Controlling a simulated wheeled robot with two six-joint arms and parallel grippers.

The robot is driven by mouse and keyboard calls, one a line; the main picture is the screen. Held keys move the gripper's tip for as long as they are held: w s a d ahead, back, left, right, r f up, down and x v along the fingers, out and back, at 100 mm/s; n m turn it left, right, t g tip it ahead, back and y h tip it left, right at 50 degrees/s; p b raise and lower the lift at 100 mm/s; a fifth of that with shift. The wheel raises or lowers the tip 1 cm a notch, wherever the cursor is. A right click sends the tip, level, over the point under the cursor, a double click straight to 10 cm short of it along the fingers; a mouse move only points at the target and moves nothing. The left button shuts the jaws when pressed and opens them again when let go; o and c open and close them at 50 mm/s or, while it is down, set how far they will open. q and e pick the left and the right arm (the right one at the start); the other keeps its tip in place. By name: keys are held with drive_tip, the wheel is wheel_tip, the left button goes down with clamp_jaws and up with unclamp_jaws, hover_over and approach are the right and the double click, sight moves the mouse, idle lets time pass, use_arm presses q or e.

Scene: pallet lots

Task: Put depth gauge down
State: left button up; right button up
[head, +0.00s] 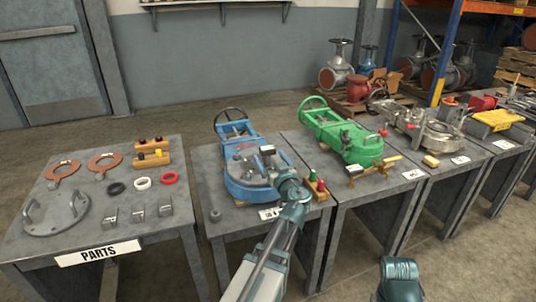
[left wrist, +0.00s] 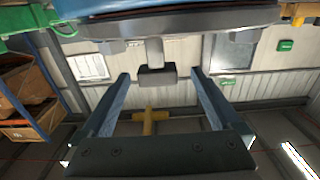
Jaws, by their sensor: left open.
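The blue valve (head: 248,180) stands on the second table. My left gripper (head: 273,167) reaches its top from the front, with its jaws open. A small grey block with a short stem, apparently the depth gauge (head: 267,150), is at the valve's top by the gripper tips. In the left wrist view the block (left wrist: 156,76) lies between the parted fingers (left wrist: 160,85), with a gap on each side. Its stem meets a dark round face at the valve. Whether it rests fully there is hard to tell. My right gripper is out of view; only part of that arm shows.
The parts table (head: 100,232) at left holds rings, a round cover and small blocks. A small stand with red and green knobs (head: 316,186) is right of my gripper. The green valve (head: 345,137) and grey valve (head: 425,125) stand on tables further right.

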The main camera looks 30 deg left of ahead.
use_arm(q)
drive_tip(key=v, duration=0.9)
drive_tip(key=shift+s+d, duration=0.15)
drive_tip(key=shift+s, duration=0.2)
